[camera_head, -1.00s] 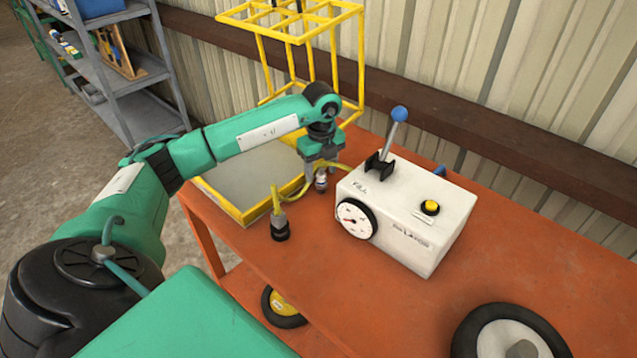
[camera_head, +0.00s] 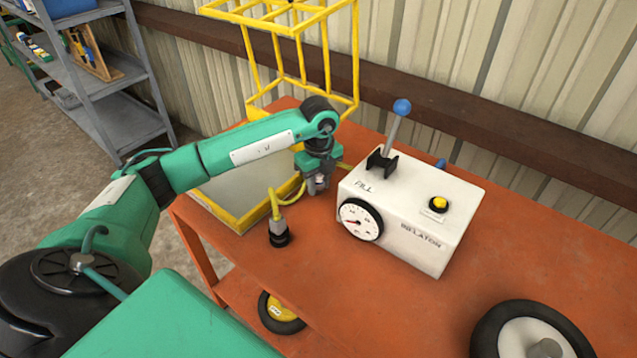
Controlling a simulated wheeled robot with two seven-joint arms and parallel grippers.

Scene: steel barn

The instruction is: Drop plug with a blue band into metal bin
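My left gripper (camera_head: 317,187) points down over the orange table, just left of the white box. A small silvery plug end shows between or right at its fingers. The fingers partly hide it, and I cannot tell whether they are shut on it. A black plug (camera_head: 279,236) on a yellow cord (camera_head: 276,206) stands on the table to the left of the gripper, apart from it. I can make out no blue band on either plug. My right gripper is out of view.
A white box (camera_head: 407,230) with a dial, a blue-knobbed lever (camera_head: 397,120) and a yellow button stands close right of the gripper. A yellow frame (camera_head: 356,60) rises behind. A grey shelf (camera_head: 120,120) stands left.

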